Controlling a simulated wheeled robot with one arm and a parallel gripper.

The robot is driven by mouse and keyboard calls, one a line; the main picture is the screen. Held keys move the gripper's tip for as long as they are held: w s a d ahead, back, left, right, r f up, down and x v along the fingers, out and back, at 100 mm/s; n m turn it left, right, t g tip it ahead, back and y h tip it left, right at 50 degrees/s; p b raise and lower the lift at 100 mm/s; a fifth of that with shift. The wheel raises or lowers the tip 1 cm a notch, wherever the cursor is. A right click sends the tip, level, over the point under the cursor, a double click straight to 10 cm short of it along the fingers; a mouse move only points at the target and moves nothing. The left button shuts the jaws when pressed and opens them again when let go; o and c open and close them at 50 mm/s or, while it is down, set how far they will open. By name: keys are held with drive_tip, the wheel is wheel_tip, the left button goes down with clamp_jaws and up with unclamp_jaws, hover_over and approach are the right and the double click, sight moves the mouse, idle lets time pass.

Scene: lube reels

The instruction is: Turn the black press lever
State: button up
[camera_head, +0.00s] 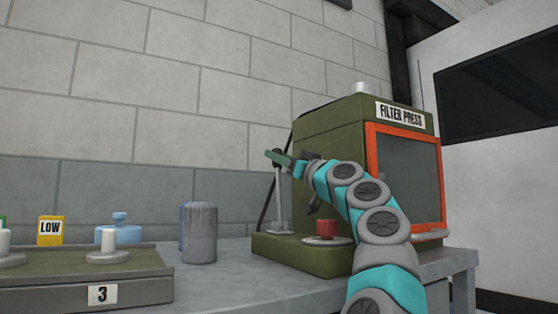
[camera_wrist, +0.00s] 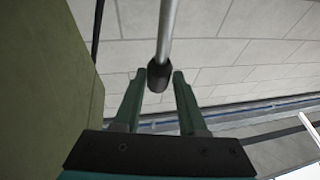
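The press lever is a thin grey rod with a black knob (camera_wrist: 159,76) at its end. In the head view the lever rod (camera_head: 280,200) stands nearly upright at the left side of the green filter press (camera_head: 325,150). My gripper (camera_head: 275,157) is at the top of the lever and partly covers the knob. In the wrist view the two green fingers of my gripper (camera_wrist: 159,80) stand apart, one on each side of the knob. Small gaps seem to show beside the knob, so the fingers do not look closed on it.
A red knob (camera_head: 327,230) sits on the press base in front. A grey cylinder (camera_head: 200,232) stands left on the bench (camera_head: 225,285). A panel marked 3 (camera_head: 80,285) and a yellow LOW tag (camera_head: 50,231) are farther left. The press body (camera_wrist: 40,100) is close on the left in the wrist view.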

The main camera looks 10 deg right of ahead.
drive_tip(key=o, duration=0.3)
drive_tip(key=shift+o, duration=0.2)
drive_tip(key=shift+f, duration=0.1)
drive_tip(key=b+v, duration=0.3)
drive_tip(key=v, duration=0.4)
drive_tip(key=shift+s+b, duration=0.3)
drive_tip(key=shift+b, duration=0.05)
drive_tip(key=shift+d, duration=0.15)
idle(0.5)
drive_tip(key=shift+s, duration=0.1)
